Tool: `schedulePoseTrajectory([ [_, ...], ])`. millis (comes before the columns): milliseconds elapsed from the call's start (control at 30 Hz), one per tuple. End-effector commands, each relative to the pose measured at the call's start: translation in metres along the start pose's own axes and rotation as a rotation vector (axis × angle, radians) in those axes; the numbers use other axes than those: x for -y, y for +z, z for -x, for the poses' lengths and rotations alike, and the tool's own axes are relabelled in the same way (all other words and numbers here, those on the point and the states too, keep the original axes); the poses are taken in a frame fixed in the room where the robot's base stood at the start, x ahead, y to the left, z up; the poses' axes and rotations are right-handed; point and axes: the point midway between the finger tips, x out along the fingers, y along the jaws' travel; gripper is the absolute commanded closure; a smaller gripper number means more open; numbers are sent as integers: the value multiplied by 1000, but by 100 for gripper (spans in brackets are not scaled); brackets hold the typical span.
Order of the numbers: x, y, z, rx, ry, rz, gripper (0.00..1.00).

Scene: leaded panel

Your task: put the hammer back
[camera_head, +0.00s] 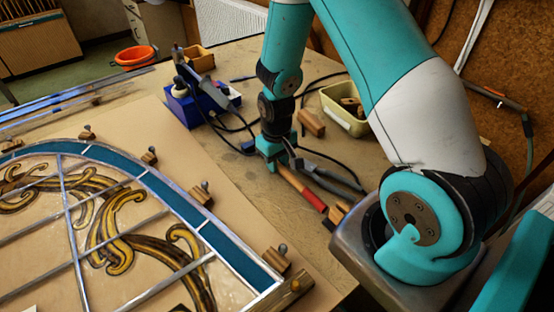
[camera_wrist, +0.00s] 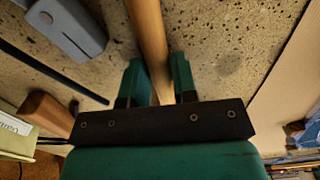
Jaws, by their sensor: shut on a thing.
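The hammer shows as a wooden handle with a red end (camera_head: 303,189) in the head view, low over the bench and sloping down to the right from my gripper. My gripper (camera_head: 276,158) points down at the bench and is shut on this handle. In the wrist view the pale wooden handle (camera_wrist: 148,35) runs between the two green fingers of my gripper (camera_wrist: 155,80). The hammer's head is hidden in both views. I cannot tell whether the handle touches the bench.
Grey-handled pliers (camera_head: 335,176) lie just right of the hammer. A cream tray (camera_head: 345,118), a wooden block (camera_head: 311,123) and black cables are behind. A blue stand (camera_head: 195,108) with a tool is back left. The leaded panel (camera_head: 130,225) with pinned blocks fills the left front.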

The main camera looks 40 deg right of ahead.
Motion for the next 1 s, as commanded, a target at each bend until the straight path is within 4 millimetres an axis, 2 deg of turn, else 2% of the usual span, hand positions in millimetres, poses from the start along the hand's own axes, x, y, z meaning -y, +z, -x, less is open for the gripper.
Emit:
schedulePoseTrajectory([
  [67,0,0,1,-1,0,0,100],
  [100,0,0,1,-1,0,0,69],
  [200,0,0,1,-1,0,0,46],
  [233,0,0,1,-1,0,0,44],
  [500,0,0,1,0,0,0,44],
  [633,0,-1,11,-3,0,0,44],
  [767,0,-1,34,-6,1,0,44],
  [1000,0,-1,96,-9,1,0,44],
])
